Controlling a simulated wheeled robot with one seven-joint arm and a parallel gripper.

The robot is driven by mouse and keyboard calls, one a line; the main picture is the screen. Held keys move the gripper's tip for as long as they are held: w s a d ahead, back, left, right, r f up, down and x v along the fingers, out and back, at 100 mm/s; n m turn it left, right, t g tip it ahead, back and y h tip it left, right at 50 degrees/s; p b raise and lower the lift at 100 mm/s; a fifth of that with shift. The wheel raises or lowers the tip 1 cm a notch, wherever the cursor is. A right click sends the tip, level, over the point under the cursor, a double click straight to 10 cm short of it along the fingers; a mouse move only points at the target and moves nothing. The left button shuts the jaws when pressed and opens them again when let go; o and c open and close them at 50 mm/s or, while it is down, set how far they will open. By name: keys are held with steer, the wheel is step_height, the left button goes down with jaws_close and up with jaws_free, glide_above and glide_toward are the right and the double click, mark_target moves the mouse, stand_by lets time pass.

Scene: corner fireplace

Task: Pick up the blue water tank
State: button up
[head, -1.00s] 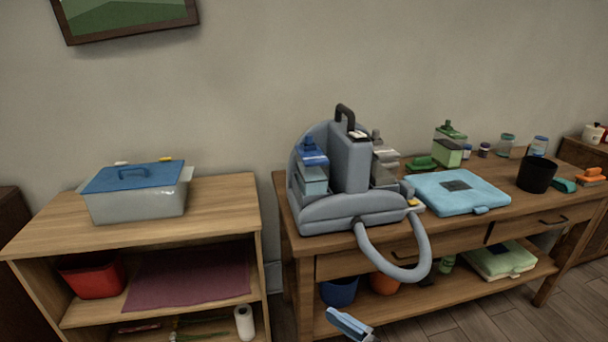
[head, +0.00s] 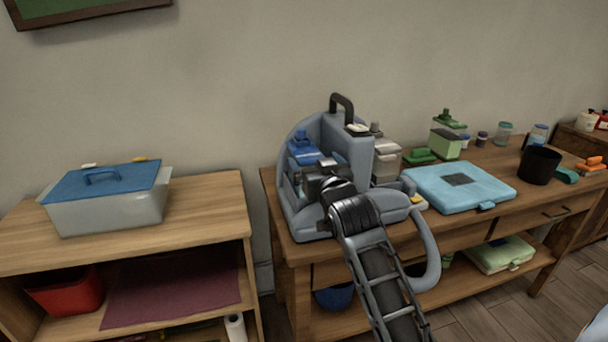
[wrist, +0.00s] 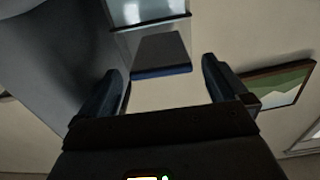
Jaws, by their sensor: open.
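The blue water tank (head: 302,147) sits in the left side of the grey cleaning machine (head: 345,155); its blue top shows above my gripper, while most of its clear body is hidden behind my gripper in the head view. My gripper (head: 312,172) is right in front of the tank. In the wrist view my gripper (wrist: 163,66) has its two blue-edged fingers spread apart with nothing held. A clear and blue part, apparently the tank (wrist: 148,14), shows ahead at the top, beyond the fingertips. I cannot tell whether anything touches.
The machine's grey hose (head: 432,250) loops over the table front. A second tank (head: 386,160) with a grey top is on its right. A light blue case (head: 455,190) and a black cup (head: 539,165) lie further right. A blue-lidded bin (head: 105,200) stands on the left shelf unit.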

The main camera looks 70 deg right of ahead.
mark_target(307, 152)
steer(key=shift+p+x, duration=0.35)
steer(key=shift+x, duration=2.75)
steer(key=shift+c, duration=0.5)
jaws_close()
